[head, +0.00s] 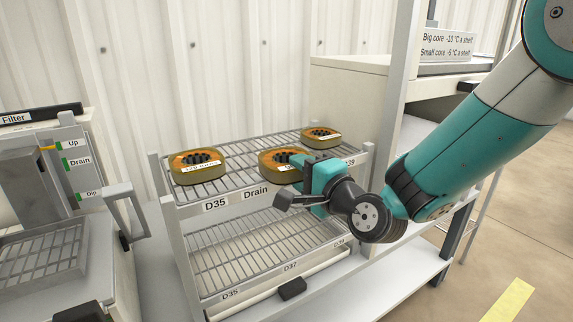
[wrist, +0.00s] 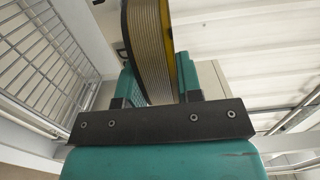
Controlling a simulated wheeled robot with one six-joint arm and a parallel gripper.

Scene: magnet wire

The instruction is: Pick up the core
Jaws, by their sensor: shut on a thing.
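My gripper (head: 303,166) reaches in from the right over the upper wire shelf (head: 225,185). It is shut on the middle core (head: 272,160), a yellow-brown ring with a black toothed centre, and hides its right side. In the wrist view, the core (wrist: 150,50) stands between the two fingers, showing its ribbed winding and a yellow rim. I cannot tell whether it touches the shelf. A second core (head: 198,167) with a white label sits on the shelf's left, and a third core (head: 321,137) at its back right.
The lower wire shelf (head: 262,248) is empty. A filter and dip station (head: 50,190) with a handle (head: 122,205) stands at left. A grey upright post (head: 395,90) and a cabinet (head: 350,100) stand close behind the arm. Wall panels rise behind the rack.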

